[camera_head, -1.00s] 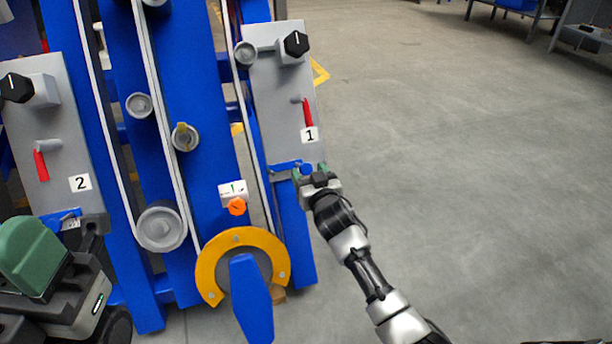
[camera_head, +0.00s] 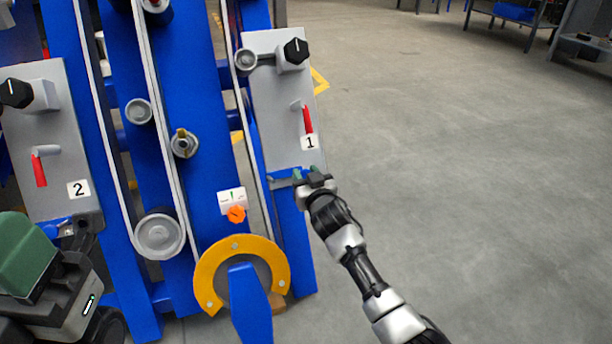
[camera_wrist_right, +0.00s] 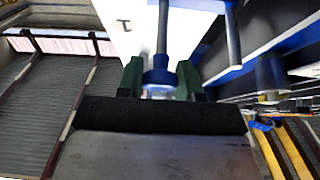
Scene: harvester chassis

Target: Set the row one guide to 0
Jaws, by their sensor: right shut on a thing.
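The row one guide is a small blue piece (camera_head: 284,172) at the lower edge of the grey panel marked 1 (camera_head: 275,125). My right gripper (camera_head: 310,174) is at the right end of this guide. In the right wrist view, the green fingertips of my right gripper (camera_wrist_right: 159,80) stand on either side of a blue knob (camera_wrist_right: 159,74) on a rod, and the gripper is shut on it. The fingers partly hide the knob in the head view. My left gripper (camera_head: 25,255) shows partly at the lower left, its green part close to the camera. Its opening cannot be made out.
The panel marked 2 (camera_head: 55,130) stands at the left, also with a black dial and red lever. Belts, pulleys and a yellow ring (camera_head: 205,275) with a blue arm lie between the panels. The floor (camera_head: 460,190) on the right is open.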

